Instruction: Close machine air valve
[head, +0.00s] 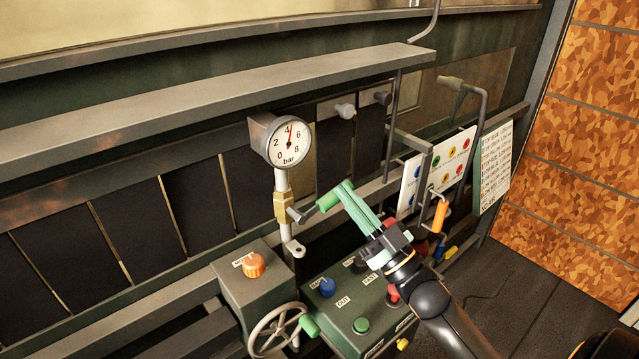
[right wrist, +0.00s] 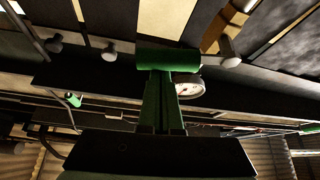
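The air valve is a brass body (head: 282,206) on the upright pipe under a round pressure gauge (head: 289,143), whose needle is a little past 4. Its lever, with a green cylindrical grip (head: 328,201), sticks out to the right, across the pipe. My right gripper (head: 345,190) has its pale green fingers close together, with the tips at the right end of the grip. In the right wrist view the green grip (right wrist: 168,59) lies crosswise over the fingertips, and the gauge (right wrist: 188,87) is behind. I cannot tell whether they touch. My left gripper is out of view.
Below stand a grey box with an orange knob (head: 254,265), a handwheel (head: 275,330) with a green handle, and a green button panel (head: 361,325). Bent pipes and a sign board (head: 440,170) are on the right. Open floor (head: 520,280) lies beyond.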

